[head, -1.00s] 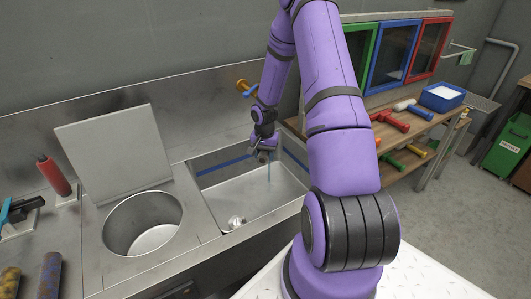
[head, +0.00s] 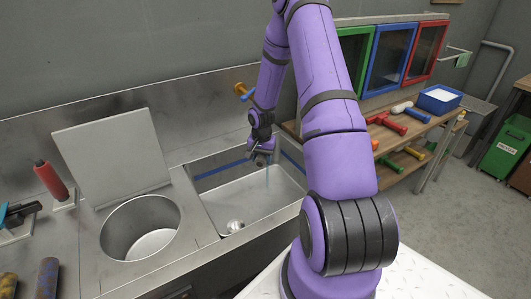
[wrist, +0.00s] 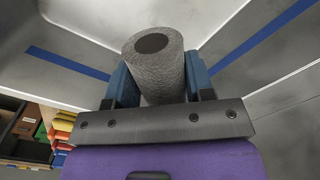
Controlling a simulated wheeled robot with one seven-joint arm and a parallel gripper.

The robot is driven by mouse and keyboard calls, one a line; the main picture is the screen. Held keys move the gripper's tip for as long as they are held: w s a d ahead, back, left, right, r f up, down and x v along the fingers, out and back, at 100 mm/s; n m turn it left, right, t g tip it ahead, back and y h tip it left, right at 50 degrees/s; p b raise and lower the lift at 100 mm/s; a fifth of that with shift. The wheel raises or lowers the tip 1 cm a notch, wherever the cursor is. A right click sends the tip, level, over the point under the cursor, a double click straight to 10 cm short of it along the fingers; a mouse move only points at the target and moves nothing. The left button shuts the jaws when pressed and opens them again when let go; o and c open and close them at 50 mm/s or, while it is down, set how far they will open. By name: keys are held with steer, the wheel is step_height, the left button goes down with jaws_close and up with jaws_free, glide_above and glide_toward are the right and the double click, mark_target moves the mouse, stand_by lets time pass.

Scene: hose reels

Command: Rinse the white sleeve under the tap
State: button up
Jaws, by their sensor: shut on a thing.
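My gripper (head: 262,158) is over the steel sink (head: 215,200), below the brass-coloured tap (head: 243,91) on the back wall. In the wrist view its two blue fingers (wrist: 158,85) are shut on a pale grey-white, rough-surfaced hollow sleeve (wrist: 160,72). The sleeve's dark open end faces upward in that view. In the head view the sleeve is too small and covered to make out. Whether water touches the sleeve cannot be told.
A round steel basin (head: 140,228) with a raised lid (head: 112,155) is left of the sink. A red roller (head: 51,181) stands further left. A wooden shelf (head: 440,132) with coloured tools and a blue tray (head: 440,100) is on the right. The sink's front part is clear.

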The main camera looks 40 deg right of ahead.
steer(key=shift+d, duration=0.15)
stand_by(0.4)
steer(key=shift+a, duration=0.4)
steer(key=shift+d, duration=0.4)
steer(key=shift+a, duration=0.4)
stand_by(0.4)
steer(key=s+a+r, duration=0.2)
steer(key=s+r, duration=0.1)
steer(key=s, duration=0.6)
steer(key=shift+s+a, duration=0.15)
steer(key=shift+s, duration=0.2)
stand_by(0.4)
